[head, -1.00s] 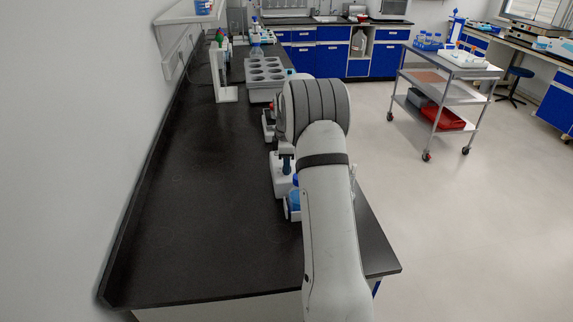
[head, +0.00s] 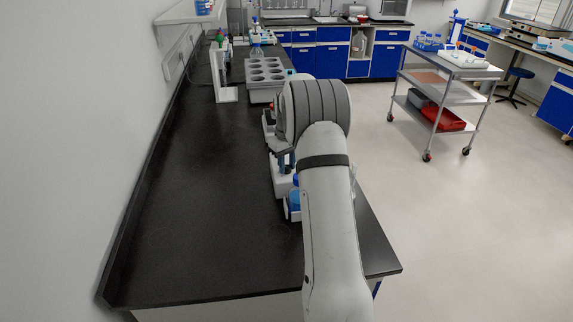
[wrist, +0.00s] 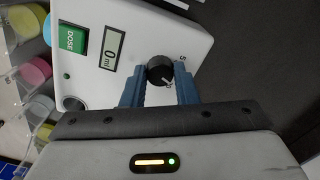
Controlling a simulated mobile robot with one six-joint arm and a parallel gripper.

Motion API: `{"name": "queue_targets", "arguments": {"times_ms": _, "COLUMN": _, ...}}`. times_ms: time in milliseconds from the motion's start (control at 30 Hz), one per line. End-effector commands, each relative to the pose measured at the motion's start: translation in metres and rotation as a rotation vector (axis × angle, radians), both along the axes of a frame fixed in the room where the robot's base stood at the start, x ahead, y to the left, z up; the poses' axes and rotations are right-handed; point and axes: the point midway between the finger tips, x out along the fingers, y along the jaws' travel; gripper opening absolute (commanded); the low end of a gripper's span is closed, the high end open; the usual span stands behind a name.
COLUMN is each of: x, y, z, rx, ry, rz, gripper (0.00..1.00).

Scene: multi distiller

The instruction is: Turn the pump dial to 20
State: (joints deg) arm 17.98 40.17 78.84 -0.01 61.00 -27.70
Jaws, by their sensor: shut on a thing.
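The white pump (wrist: 150,30) fills the top of the wrist view, with a green DOSE button (wrist: 74,41) and a display (wrist: 114,48) that reads 0 ml. Its black dial (wrist: 160,72) has a white pointer mark, which points down and to the right in the picture. The numeral 5 is printed near the dial; other scale marks are hard to read. My gripper (wrist: 159,78) is shut on the dial, one blue finger on each side. In the head view my arm hides the gripper's tips and the dial.
Colourful capped containers (wrist: 33,75) stand in a clear rack beside the pump. A grey rack with round holes (head: 264,76) stands farther along the black bench (head: 200,220). The bench left of my arm is clear. A trolley (head: 450,90) stands on the right.

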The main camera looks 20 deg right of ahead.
Motion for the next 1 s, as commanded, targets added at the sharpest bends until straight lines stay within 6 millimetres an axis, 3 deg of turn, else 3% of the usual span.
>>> {"name": "queue_targets", "arguments": {"times_ms": 500, "x": 0.0003, "y": -0.0002, "z": 0.0008, "rx": -0.001, "ry": -0.002, "rz": -0.375, "gripper": 0.04}}
{"name": "queue_targets", "arguments": {"times_ms": 1000, "x": 0.0004, "y": -0.0001, "z": 0.0009, "rx": 0.0, "ry": -0.002, "rz": -0.467, "gripper": 0.04}}
